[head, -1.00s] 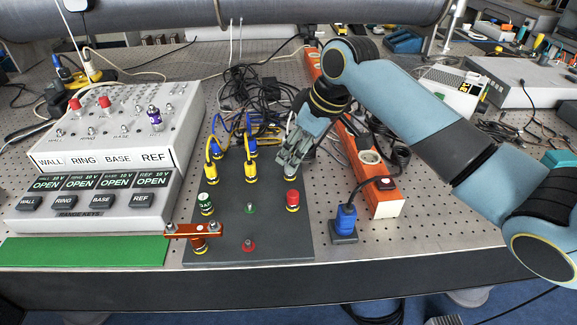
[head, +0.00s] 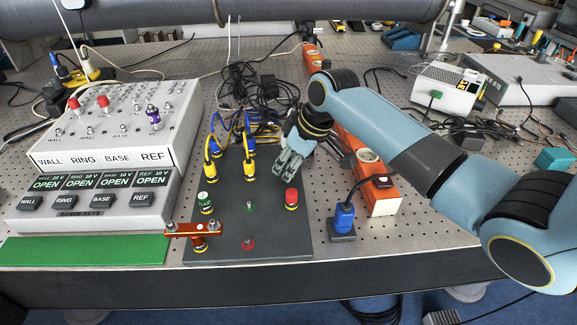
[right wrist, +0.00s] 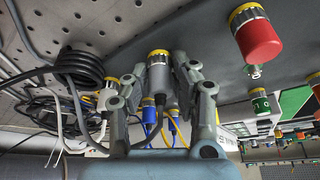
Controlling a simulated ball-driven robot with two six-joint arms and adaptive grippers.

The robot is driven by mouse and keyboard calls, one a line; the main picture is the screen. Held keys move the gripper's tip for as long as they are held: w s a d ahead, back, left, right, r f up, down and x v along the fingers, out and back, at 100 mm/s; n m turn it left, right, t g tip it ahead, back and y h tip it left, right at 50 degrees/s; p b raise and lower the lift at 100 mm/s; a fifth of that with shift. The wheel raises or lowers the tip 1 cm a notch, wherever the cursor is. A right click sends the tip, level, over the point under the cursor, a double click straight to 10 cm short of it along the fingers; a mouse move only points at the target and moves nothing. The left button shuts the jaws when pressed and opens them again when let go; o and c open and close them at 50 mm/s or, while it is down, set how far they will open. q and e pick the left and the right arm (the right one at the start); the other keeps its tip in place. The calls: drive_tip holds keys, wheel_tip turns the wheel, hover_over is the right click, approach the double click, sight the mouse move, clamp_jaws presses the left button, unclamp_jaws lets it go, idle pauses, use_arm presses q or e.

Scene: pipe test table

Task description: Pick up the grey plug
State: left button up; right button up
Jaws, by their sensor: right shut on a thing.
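The grey plug (right wrist: 157,80) shows in the right wrist view, with a yellow ring at its far end and a dark cable at its near end. My right gripper (right wrist: 160,76) is shut on it, one finger on each side. The ring end is against or close to the dark panel; I cannot tell which. In the head view my right gripper (head: 284,170) is low over the right part of the dark panel (head: 270,232), behind the red cap (head: 291,197). The gripper hides the plug there. My left gripper is not in view.
Yellow plugs with cables (head: 250,168) stand left of my right gripper. An orange power strip (head: 378,195) and a blue plug (head: 344,216) are to the right. A grey console (head: 95,195) is at the left. Loose black cables lie behind the panel.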

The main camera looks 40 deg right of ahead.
sight(289, 160)
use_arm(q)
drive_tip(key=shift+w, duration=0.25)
use_arm(e)
clamp_jaws()
drive_tip(key=shift+r, duration=0.1)
drive_tip(key=shift+r, duration=0.25)
wheel_tip(289, 160, up, 4)
drive_tip(key=shift+f+b, duration=0.25)
drive_tip(key=shift+b, duration=0.1)
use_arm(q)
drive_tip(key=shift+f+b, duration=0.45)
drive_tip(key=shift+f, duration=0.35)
use_arm(e)
drive_tip(key=s+d+r, duration=0.7)
drive_tip(key=s+d, duration=0.1)
drive_tip(key=shift+d, duration=0.35)
drive_tip(key=shift+f, duration=0.1)
